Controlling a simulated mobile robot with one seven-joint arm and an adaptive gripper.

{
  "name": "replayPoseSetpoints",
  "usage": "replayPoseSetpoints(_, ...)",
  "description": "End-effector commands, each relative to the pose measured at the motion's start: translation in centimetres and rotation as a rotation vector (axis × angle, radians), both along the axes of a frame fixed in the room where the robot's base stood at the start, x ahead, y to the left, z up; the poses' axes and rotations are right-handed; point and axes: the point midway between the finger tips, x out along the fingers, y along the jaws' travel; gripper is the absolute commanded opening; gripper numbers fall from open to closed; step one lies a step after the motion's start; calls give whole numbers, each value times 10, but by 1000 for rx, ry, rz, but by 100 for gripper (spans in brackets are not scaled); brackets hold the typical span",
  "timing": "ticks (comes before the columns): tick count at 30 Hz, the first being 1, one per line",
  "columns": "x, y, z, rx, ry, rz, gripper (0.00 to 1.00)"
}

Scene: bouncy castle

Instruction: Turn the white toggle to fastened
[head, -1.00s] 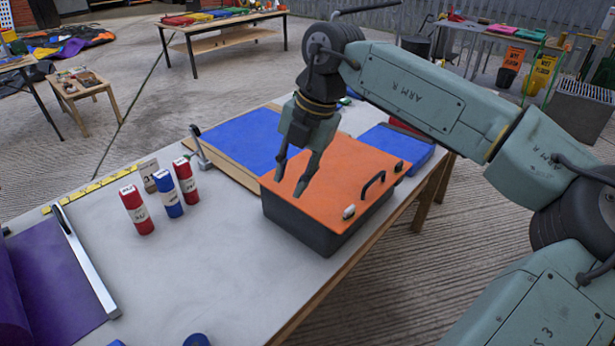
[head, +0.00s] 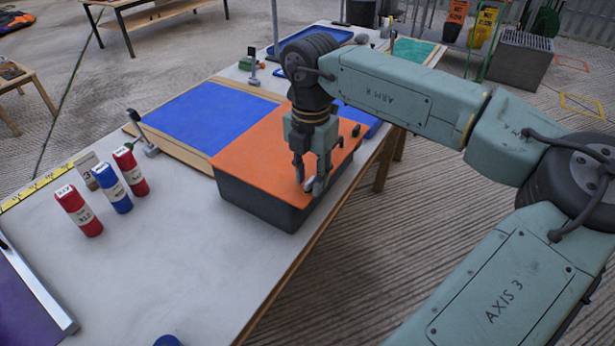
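The white toggle (head: 309,186) is on the orange lid (head: 255,155) of a dark grey box (head: 255,203), near the lid's front right corner. My gripper (head: 309,185) points straight down over that corner. Its fingers are apart, with the toggle low between and behind them. They hide much of it, so I cannot tell which way it is turned or whether the fingers touch it. A black knob (head: 356,130) stands at the lid's far right corner. The lid's black handle is mostly behind my gripper.
Red and blue cans (head: 112,188) stand left of the box. A blue panel on a wooden board (head: 205,118), with a clamp (head: 142,135), lies behind it.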

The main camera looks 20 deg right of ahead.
Motion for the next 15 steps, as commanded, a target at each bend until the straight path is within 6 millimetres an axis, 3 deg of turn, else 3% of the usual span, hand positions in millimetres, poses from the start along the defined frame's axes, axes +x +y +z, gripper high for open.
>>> replayPoseSetpoints(9,-1,0,-3,1,-1,0,29)
replayPoseSetpoints(15,-1,0,-3,1,-1,0,16)
